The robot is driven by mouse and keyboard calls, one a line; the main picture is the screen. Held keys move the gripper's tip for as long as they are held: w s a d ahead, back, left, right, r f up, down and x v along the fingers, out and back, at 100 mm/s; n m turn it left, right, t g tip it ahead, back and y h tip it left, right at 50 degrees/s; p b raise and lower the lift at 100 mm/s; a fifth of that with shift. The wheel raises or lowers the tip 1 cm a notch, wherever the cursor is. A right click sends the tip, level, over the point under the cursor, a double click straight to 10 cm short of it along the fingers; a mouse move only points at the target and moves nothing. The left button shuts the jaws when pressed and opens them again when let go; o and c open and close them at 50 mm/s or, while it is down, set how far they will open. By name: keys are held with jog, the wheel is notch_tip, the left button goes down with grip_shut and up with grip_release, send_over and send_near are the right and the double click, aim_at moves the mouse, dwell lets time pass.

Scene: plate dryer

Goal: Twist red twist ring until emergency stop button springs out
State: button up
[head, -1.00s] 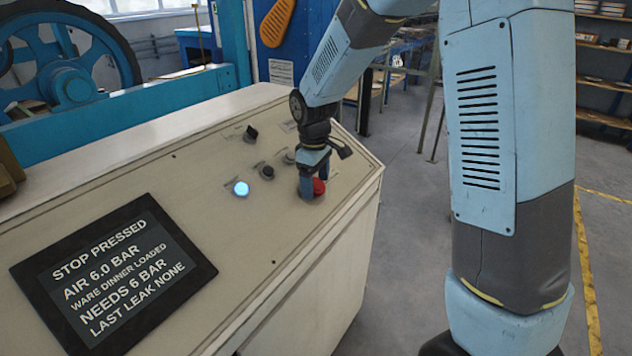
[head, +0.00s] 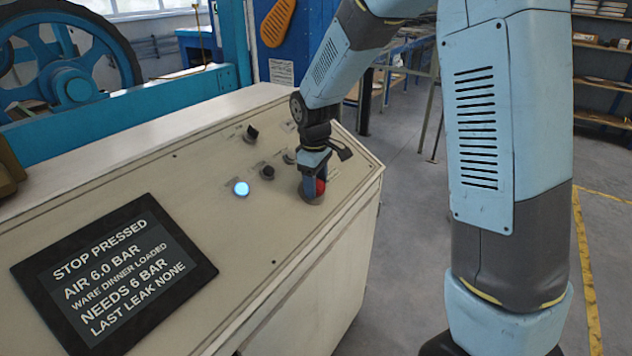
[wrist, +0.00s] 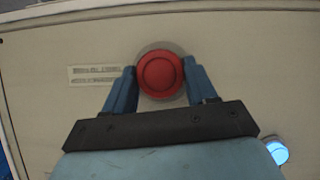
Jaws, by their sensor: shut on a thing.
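The red emergency stop button with its red twist ring (wrist: 160,73) is on the sloping panel, on a round grey base. In the head view the red ring (head: 320,187) shows only in part, behind my fingers. My gripper (head: 314,188) points down onto it. In the wrist view my gripper (wrist: 160,80) has one blue finger on each side of the ring and is shut on it. The display screen (head: 115,270) at the panel's left reads "STOP PRESSED", "AIR 6.0 BAR" and "NEEDS 6 BAR".
A lit blue-white button (head: 240,188), a dark button (head: 267,172) and a black selector knob (head: 251,133) sit left of my gripper. A pale label (wrist: 94,73) is beside the stop button. The panel's right edge is close to my gripper.

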jog(key=shift+w+d+m+g+y, duration=0.15)
jog(key=shift+m+g+y, duration=0.4)
jog(key=shift+m, duration=0.65)
jog(key=shift+m+g+y, duration=0.65)
jog(key=shift+m+y, duration=0.2)
jog(key=shift+m, duration=1.05)
jog(key=o, duration=1.1)
jog(key=shift+w+d, duration=0.1)
jog(key=v, duration=1.3)
jog(key=shift+w+r, duration=0.1)
jog(key=shift+r, duration=0.2)
